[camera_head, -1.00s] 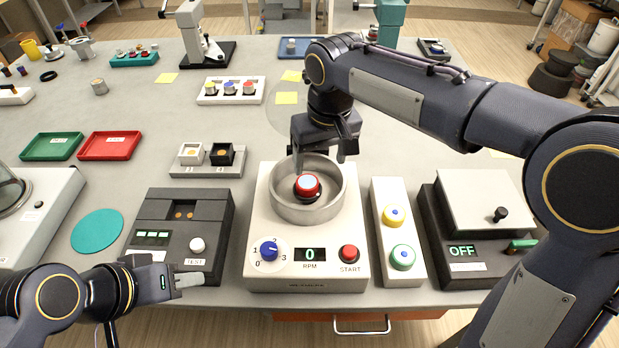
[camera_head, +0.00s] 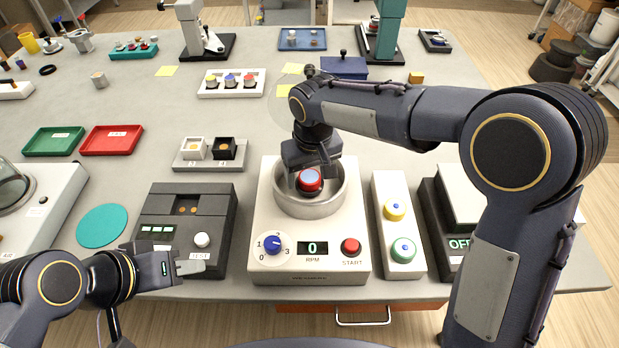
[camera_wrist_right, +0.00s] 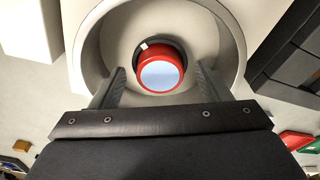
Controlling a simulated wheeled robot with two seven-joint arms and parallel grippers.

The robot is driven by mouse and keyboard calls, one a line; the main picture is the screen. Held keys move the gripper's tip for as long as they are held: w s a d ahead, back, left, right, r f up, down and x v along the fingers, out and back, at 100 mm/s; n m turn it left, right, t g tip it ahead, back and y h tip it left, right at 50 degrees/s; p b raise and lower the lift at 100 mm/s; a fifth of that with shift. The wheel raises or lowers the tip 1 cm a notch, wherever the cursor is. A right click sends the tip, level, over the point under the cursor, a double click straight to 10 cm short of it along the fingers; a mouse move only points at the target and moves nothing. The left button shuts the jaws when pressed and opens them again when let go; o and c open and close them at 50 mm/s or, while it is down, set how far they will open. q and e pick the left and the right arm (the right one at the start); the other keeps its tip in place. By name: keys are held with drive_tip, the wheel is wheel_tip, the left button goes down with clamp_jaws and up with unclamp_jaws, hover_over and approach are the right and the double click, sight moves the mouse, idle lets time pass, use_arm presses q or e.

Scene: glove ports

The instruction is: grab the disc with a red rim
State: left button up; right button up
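The disc with a red rim (camera_head: 311,180) sits inside the round metal bowl (camera_head: 309,208) of the white RPM machine (camera_head: 262,225). It has a pale blue-grey top, and the right wrist view shows it (camera_wrist_right: 160,72) with a small white mark on its rim. My right gripper (camera_head: 309,178) reaches down into the bowl. In the right wrist view its two fingers (camera_wrist_right: 160,78) are apart, one on each side of the disc, with small gaps visible. My left gripper (camera_head: 190,263) is over the front of the dark test box; its fingers are small and partly unclear.
The bowl wall surrounds my right gripper closely. A panel with yellow and green buttons (camera_head: 399,268) stands right of the machine, and the dark test box (camera_head: 170,205) stands left. A holder with several coloured knobs (camera_head: 231,92) lies behind.

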drive_tip(key=c, duration=1.1)
drive_tip(key=shift+c, duration=0.2)
drive_tip(key=shift+r, duration=0.15)
